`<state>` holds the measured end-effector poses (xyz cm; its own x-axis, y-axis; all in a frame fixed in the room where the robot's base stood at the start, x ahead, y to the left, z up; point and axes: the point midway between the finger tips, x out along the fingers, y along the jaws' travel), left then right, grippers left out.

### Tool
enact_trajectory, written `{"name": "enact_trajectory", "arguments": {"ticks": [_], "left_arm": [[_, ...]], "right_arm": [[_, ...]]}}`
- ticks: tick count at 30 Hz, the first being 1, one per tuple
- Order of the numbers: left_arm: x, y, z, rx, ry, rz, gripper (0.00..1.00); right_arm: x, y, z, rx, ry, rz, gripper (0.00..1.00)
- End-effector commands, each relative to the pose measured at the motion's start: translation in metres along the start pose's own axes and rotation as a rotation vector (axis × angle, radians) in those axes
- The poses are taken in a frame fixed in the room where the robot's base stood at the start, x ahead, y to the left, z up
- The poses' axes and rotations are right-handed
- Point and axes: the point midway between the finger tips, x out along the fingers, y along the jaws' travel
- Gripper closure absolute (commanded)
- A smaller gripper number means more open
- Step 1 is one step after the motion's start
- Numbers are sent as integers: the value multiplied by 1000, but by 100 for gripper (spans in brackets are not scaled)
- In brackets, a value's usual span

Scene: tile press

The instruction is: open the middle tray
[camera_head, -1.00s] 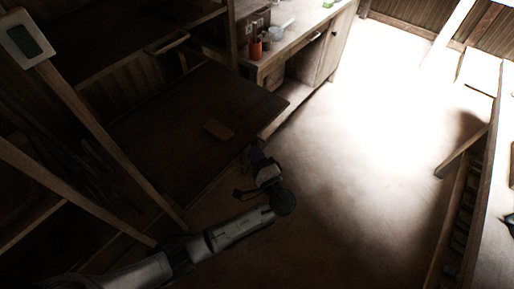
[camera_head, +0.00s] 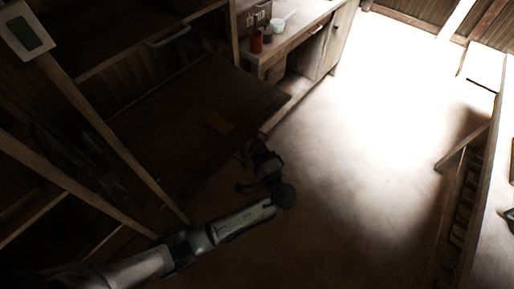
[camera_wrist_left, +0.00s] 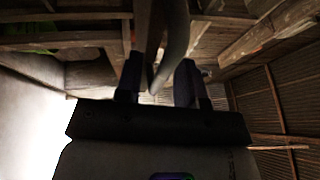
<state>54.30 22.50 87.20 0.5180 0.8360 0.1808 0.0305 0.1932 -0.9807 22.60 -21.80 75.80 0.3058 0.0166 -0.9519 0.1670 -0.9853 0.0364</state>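In the left wrist view, the two fingers (camera_wrist_left: 158,82) stand on either side of a curved, handle-like bar (camera_wrist_left: 172,40), with a gap visible. I cannot tell whether they touch it. The handle of the jutting tray is not clear in the head view. My right gripper is not in view.
Above the tray is another wooden front with a bar handle (camera_head: 166,36). Open floor (camera_head: 350,150) lies to the right. Slanted wooden posts (camera_head: 115,145) stand at the left.

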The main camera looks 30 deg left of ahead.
Motion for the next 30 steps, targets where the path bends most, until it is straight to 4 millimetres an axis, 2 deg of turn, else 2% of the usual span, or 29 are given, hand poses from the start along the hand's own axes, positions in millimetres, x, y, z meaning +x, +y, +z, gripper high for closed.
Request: {"name": "enact_trajectory", "arguments": {"ticks": [5,15,21,30], "left_arm": [[-18,0,0,1,3,4,64],[-84,0,0,0,3,4,64],[-116,0,0,0,2,2,64],[-137,0,0,0,1,1,64]], "right_arm": [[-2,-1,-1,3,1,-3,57],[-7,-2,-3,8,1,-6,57],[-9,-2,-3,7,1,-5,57],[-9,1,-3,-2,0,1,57]]}}
